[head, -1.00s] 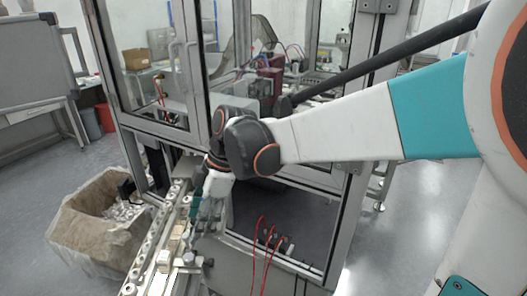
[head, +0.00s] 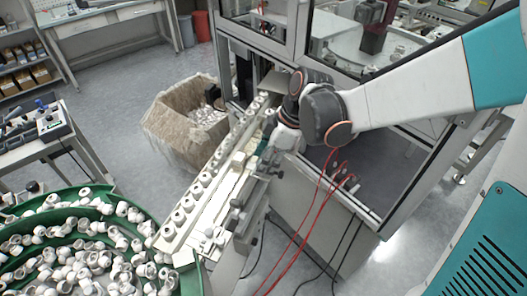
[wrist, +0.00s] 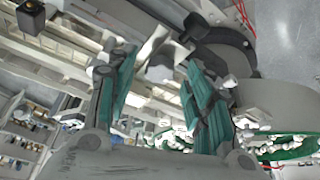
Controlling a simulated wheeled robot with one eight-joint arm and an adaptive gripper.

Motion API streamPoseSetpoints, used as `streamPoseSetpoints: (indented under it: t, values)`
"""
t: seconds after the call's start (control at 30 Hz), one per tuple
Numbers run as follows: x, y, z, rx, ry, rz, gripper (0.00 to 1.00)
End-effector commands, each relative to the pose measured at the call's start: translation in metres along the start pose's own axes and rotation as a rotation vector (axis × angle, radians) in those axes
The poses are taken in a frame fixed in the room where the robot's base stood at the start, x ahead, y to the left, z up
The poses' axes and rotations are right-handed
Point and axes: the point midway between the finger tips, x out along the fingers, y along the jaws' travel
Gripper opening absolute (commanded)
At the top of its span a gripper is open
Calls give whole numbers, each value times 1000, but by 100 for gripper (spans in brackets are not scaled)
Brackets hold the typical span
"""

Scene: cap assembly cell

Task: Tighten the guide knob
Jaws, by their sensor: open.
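My gripper (head: 264,160) is over the right side of the cap guide rail (head: 205,185) in the head view, partly hidden by my wrist. In the wrist view my gripper (wrist: 160,75) shows two teal-padded fingers spread apart, with nothing held between them. A pale bracket-like part (wrist: 160,52) appears beyond the fingertips; I cannot tell if it touches them. Grey clamp parts (head: 240,212) sit along the rail's right side, below my gripper in the head view. I cannot single out the guide knob for certain; it may be among these parts or hidden by my gripper.
A green bowl feeder (head: 80,195) full of white caps stands at the lower left. A lined carton (head: 180,130) is left of the rail. Red cables (head: 312,205) hang at the right. The framed machine enclosure (head: 380,215) is close beside my arm.

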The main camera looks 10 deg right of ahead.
Motion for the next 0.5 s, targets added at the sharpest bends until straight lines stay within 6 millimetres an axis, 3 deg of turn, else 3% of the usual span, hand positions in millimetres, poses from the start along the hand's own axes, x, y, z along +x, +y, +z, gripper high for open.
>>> streamPoseSetpoints:
  t: [0.07, 0.27, 0.5]
  values:
    - [0, 0, 0, 0, 0, 0, 47]
    - [0, 0, 0, 0, 0, 0, 3]
    - [0, 0, 0, 6, 0, 3, 3]
